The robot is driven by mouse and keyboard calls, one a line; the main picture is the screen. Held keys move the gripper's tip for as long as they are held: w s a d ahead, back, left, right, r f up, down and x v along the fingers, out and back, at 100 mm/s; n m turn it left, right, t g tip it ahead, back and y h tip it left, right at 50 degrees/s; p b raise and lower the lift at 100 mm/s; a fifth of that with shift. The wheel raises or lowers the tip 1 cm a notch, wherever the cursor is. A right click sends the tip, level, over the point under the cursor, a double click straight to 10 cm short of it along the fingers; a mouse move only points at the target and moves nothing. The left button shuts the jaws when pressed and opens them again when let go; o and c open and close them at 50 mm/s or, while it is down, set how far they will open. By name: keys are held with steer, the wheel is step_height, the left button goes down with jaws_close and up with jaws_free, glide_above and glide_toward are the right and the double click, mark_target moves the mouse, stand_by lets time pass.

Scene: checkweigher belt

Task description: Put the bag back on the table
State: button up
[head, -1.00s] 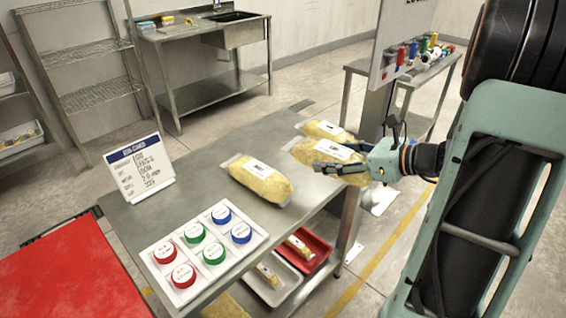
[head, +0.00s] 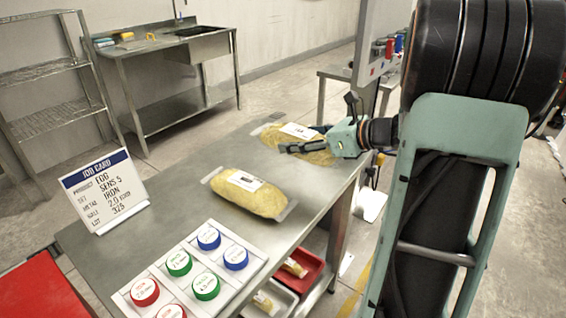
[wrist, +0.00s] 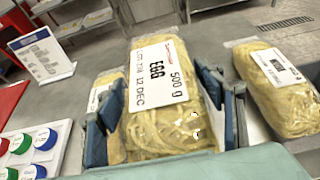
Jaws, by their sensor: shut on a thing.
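My gripper (head: 305,147) is shut on a clear bag of yellow noodles, its blue fingers on both sides of it. In the wrist view the held bag (wrist: 165,130) fills the middle, its white label reading EGG, 500 g, 12 DEC. In the head view it is over the far right part of the steel table (head: 165,182); whether it touches the top I cannot tell. A second bag (head: 250,193) lies on the table front left of it, partly hidden behind the held bag in the wrist view (wrist: 112,82). A third bag (wrist: 280,88) lies to the right in the wrist view.
A white tray of red, green and blue discs (head: 258,258) and a job card (head: 105,190) stand on the table's left part. Red and white bins (head: 305,272) sit below its right edge. The table's middle left is bare. A sink bench (head: 165,90) stands behind.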

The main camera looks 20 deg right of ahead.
steer(key=b, duration=0.2)
glide_above(284, 169)
step_height(284, 169, down, 6)
steer(key=shift+s+f, duration=0.1)
steer(key=shift+f, duration=0.05)
steer(key=f, duration=0.3)
steer(key=shift+w+f, duration=0.25)
steer(key=shift+f, duration=0.05)
steer(key=o, duration=1.3)
steer(key=shift+f+b, duration=0.2)
steer(key=shift+b, duration=0.15)
steer(key=o, duration=0.5)
steer(key=shift+r, duration=0.1)
steer(key=shift+r, duration=0.15)
steer(key=p+v, duration=0.2)
steer(key=v, duration=1)
steer(key=shift+s, duration=0.1)
